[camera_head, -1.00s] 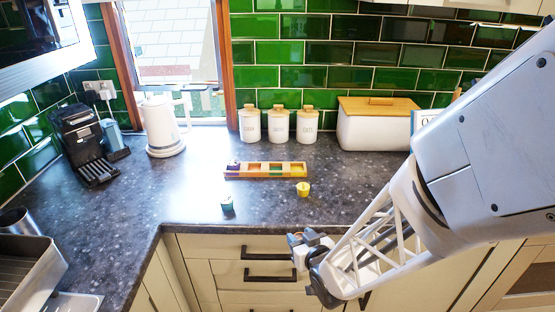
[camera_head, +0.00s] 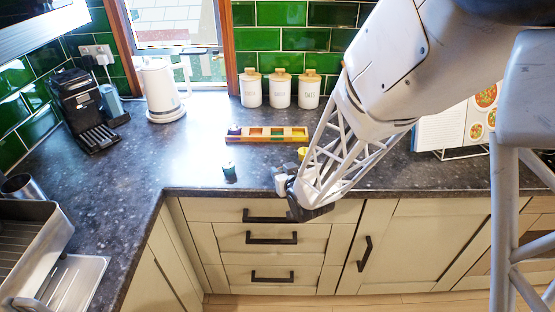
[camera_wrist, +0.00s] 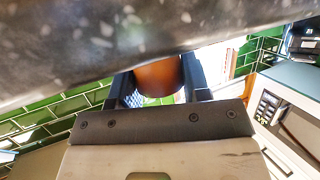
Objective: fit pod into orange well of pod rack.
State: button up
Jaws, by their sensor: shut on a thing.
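In the wrist view my gripper (camera_wrist: 161,84) is shut on an orange-brown rounded pod (camera_wrist: 158,76), which sits between its two dark fingers. In the head view my gripper (camera_head: 284,180) is at the counter's front edge, in front of the pod rack; the held pod cannot be made out there. The long wooden pod rack (camera_head: 268,140) lies on the counter farther back, with coloured wells in a row. A dark purplish pod (camera_head: 234,130) sits at its left end. The wells are too small to tell the orange one surely.
A teal pod (camera_head: 229,171) stands on the counter left of my gripper. A yellow pod (camera_head: 302,152) stands behind my gripper, partly hidden. Canisters (camera_head: 280,90) stand behind the rack, a kettle (camera_head: 160,92) to the left. The dark counter edge (camera_wrist: 120,45) crosses close in the wrist view.

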jog(key=shift+w+a, duration=0.1)
jog(key=shift+w, duration=0.2)
jog(key=shift+w+a+r, duration=0.1)
jog(key=shift+w+a, duration=0.15)
jog(key=shift+w, duration=0.35)
jog(key=shift+w+a+f, duration=0.1)
jog(key=shift+w+a, duration=0.15)
jog(key=shift+w, duration=0.4)
jog(key=shift+w+a+r, duration=0.1)
jog(key=shift+w+a, duration=0.15)
jog(key=shift+w, duration=0.35)
jog(key=shift+f, duration=0.2)
jog(key=o, duration=0.9)
jog(key=shift+v, duration=3.9)
